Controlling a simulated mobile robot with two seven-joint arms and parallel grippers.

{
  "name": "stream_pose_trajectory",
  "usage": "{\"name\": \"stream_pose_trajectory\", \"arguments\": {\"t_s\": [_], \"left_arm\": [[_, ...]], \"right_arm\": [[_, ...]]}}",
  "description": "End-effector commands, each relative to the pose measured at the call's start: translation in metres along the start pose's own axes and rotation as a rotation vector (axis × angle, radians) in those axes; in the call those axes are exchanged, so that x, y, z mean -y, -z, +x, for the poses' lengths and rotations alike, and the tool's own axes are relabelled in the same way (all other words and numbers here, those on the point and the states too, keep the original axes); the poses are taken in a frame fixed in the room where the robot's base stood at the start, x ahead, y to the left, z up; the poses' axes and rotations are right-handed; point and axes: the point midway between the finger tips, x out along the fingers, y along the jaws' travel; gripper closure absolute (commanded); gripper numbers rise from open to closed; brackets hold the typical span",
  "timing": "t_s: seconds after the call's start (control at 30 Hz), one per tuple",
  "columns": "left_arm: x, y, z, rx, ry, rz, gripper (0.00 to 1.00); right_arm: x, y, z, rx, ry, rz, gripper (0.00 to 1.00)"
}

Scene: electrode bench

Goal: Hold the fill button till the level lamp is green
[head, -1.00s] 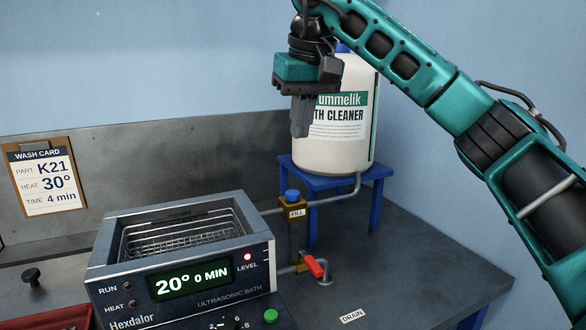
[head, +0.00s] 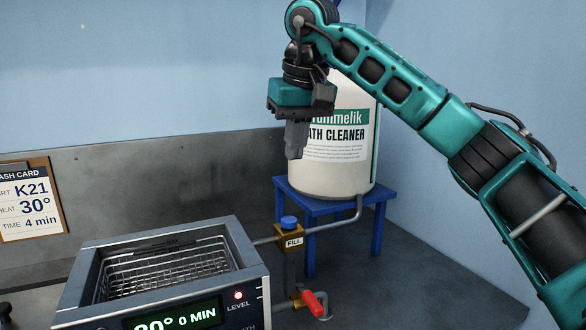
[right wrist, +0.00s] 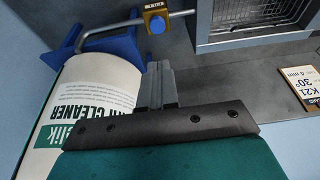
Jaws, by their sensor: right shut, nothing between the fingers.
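The fill button is a blue cap (head: 289,222) on a brass valve block with a FILL label (head: 293,242), on the pipe between the bath and the cleaner drum. It also shows in the right wrist view (right wrist: 157,25). The level lamp (head: 239,295) on the front of the ultrasonic bath (head: 190,285) glows red. My right gripper (head: 296,150) is shut and empty, pointing down above the fill button and in front of the drum; its fingers show in the right wrist view (right wrist: 158,75), apart from the button. My left gripper is not in view.
The white cleaner drum (head: 332,175) stands on a blue stand (head: 310,200) just behind my right gripper. A red-handled valve (head: 312,304) sits low beside the bath. A wash card (head: 30,205) leans at the left. Bare bench lies to the right.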

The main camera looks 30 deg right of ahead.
Motion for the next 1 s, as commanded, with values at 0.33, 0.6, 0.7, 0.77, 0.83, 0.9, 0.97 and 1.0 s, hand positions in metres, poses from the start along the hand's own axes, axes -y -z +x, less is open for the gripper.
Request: {"name": "stream_pose_trajectory", "arguments": {"t_s": [0.33, 0.6, 0.7, 0.77, 0.83, 0.9, 0.97, 1.0], "left_arm": [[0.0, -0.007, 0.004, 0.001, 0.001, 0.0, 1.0], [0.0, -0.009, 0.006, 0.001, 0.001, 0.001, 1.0], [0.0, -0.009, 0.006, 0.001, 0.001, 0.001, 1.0], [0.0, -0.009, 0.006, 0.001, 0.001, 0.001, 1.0], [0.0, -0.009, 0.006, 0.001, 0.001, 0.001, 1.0], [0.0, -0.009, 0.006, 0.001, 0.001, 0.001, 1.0], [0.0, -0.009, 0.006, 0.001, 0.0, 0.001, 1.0], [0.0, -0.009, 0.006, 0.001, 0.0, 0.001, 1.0]], "right_arm": [[0.0, -0.001, 0.075, 0.005, 0.0, 0.0, 1.0], [-0.001, -0.009, 0.115, 0.003, -0.001, 0.001, 1.0], [-0.001, -0.011, 0.122, 0.002, -0.001, 0.0, 1.0], [-0.001, -0.012, 0.124, 0.001, -0.001, 0.0, 1.0], [0.0, -0.012, 0.125, 0.0, 0.0, 0.0, 1.0], [0.0, -0.012, 0.125, 0.0, 0.0, 0.0, 1.0], [0.0, -0.012, 0.125, 0.0, 0.0, 0.0, 1.0], [0.0, -0.012, 0.125, 0.0, 0.0, 0.0, 1.0]]}}
